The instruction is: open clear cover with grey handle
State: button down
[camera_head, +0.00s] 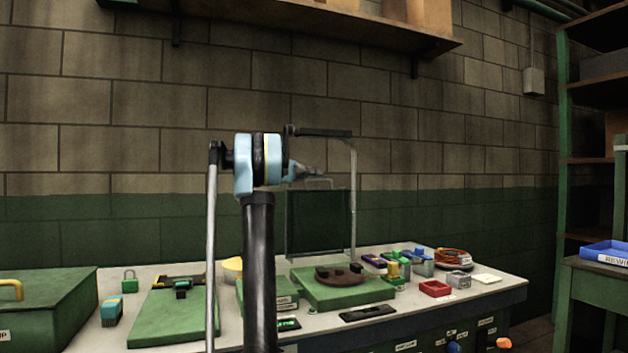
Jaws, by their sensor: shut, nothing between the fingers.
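The clear cover (319,222) is a dark-tinted see-through panel with a thin frame. It stands upright behind a green base plate (345,292) on the workbench. A small grey handle (318,184) shows at its top edge. My gripper (317,172) is small in the view, just above the handle, with its fingers shut and nothing held. I cannot tell whether the fingertips touch the handle. My dark arm link and blue joint stand in front and hide part of the bench to the left of the cover.
A brown disc (340,275) lies on the base plate. A green box with a yellow handle (45,305), a green padlock (130,281) and a green board (170,318) are at left. A shelf (330,28) hangs above.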

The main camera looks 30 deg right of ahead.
jog(key=v, duration=1)
jog(key=shift+w+d, duration=0.15)
jog(key=shift+w, duration=0.25)
